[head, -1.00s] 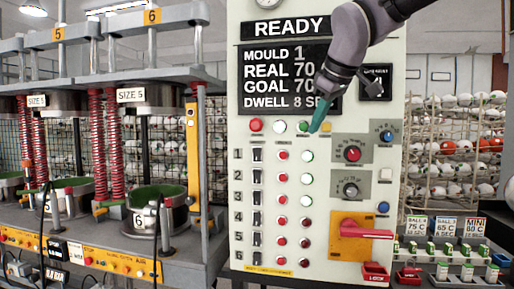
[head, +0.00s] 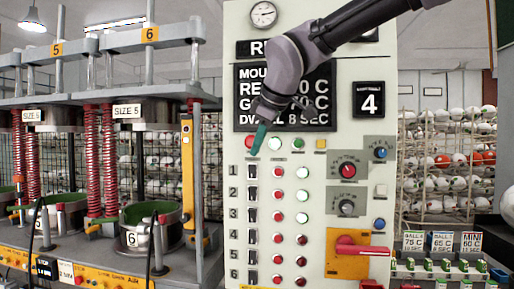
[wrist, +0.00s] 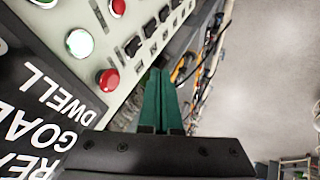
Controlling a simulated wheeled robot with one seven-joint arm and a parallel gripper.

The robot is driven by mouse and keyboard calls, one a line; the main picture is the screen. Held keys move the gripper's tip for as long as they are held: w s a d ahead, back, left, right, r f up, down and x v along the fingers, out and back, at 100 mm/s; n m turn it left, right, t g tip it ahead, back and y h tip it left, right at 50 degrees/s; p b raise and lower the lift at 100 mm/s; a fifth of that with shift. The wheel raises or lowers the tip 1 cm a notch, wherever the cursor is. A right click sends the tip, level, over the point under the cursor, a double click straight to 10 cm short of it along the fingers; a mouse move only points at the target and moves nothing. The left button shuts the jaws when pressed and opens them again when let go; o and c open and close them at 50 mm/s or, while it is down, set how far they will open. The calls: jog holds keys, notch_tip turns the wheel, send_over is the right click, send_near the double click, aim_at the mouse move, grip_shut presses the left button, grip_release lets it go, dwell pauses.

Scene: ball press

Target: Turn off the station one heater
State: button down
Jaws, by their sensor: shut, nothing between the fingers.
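The station one row on the white control panel (head: 235,200) has a black rocker switch (head: 252,171), a red button (head: 278,172) and a pale, green-rimmed lamp (head: 303,172). Its rocker position is too small to tell. My gripper (head: 256,152) is shut and empty, its green fingers pointing down just above the row one switch, near the red top-row button (head: 252,143). In the wrist view my fingers (wrist: 160,72) are together, beside the nearest black switch (wrist: 133,46); contact is not visible.
Several similar switch rows run down below row one. A yellow plate with a red rotary handle (head: 352,249) is at lower right. Dials (head: 347,170) sit to the right. The press (head: 150,232) with red springs stands left. My arm covers part of the display (head: 320,110).

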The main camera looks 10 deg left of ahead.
aim_at(249, 167)
jog(key=w+a+f, duration=0.1)
jog(key=w+f, duration=0.1)
jog(key=w+a+f, duration=0.1)
jog(key=w, duration=0.1)
jog(key=w+a+f, duration=0.1)
jog(key=w+f, duration=0.1)
jog(key=shift+a+f, duration=0.1)
jog(key=shift+f, duration=0.25)
jog(key=shift+w+a+r, duration=0.1)
jog(key=shift+w+r, duration=0.05)
jog(key=shift+w, duration=0.65)
jog(key=shift+w+r, duration=0.1)
jog(key=shift+w, duration=0.15)
jog(key=shift+r, duration=0.15)
jog(key=shift+r, duration=0.65)
